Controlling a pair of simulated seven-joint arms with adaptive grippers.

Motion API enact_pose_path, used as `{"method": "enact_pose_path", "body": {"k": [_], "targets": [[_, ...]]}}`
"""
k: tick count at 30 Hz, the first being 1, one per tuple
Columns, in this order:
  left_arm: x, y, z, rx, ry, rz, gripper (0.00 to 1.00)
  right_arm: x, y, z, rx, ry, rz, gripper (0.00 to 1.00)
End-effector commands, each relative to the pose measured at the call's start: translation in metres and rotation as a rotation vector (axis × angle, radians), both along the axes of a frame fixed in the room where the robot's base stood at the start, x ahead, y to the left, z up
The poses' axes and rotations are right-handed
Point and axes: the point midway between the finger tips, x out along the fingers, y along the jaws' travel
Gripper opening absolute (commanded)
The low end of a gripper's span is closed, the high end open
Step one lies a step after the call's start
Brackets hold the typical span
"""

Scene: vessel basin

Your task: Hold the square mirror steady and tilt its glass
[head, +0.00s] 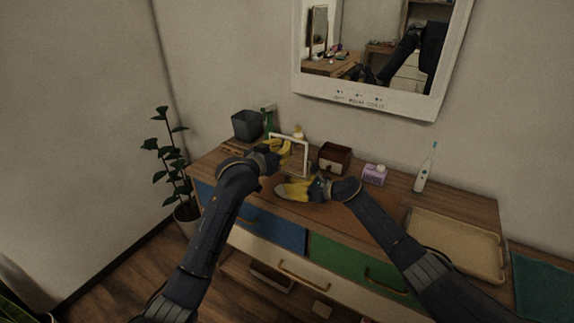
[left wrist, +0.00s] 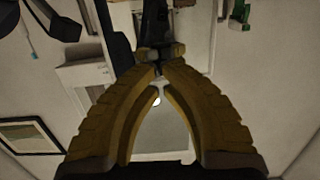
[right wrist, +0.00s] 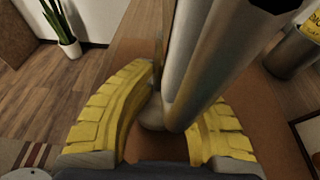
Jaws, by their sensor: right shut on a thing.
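The square mirror (head: 308,157) has a pale frame and stands toward the back of the dresser top. My left gripper (head: 285,147) is at the frame's upper left. In the left wrist view (left wrist: 162,70) its yellow fingertips come close together beside a dark part; I cannot tell whether they grip it. My right gripper (head: 281,190) is low in front of the mirror. In the right wrist view (right wrist: 168,112) its fingers are shut around a grey part of the mirror, near its base. The mirror's lower part is mostly hidden by my right gripper.
On the dresser (head: 478,211) are a dark bin (head: 246,125), a green bottle (head: 268,120), a brown box (head: 335,158), a purple holder (head: 374,175), a toothbrush (head: 425,168) and a tan tray (head: 455,245). A large wall mirror (head: 372,99) hangs above.

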Motion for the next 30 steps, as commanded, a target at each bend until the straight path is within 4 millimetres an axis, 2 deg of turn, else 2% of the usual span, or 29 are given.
{"method": "enact_pose_path", "body": {"k": [1,30], "targets": [[0.000,0.000,0.000,0.000,0.000,0.000,0.00,-0.003,0.000,-0.008,-0.007,0.011,0.002,0.00],[0.013,-0.009,0.000,0.000,0.000,0.000,0.00,-0.003,0.000,-0.008,-0.007,0.011,0.002,0.00]]}}
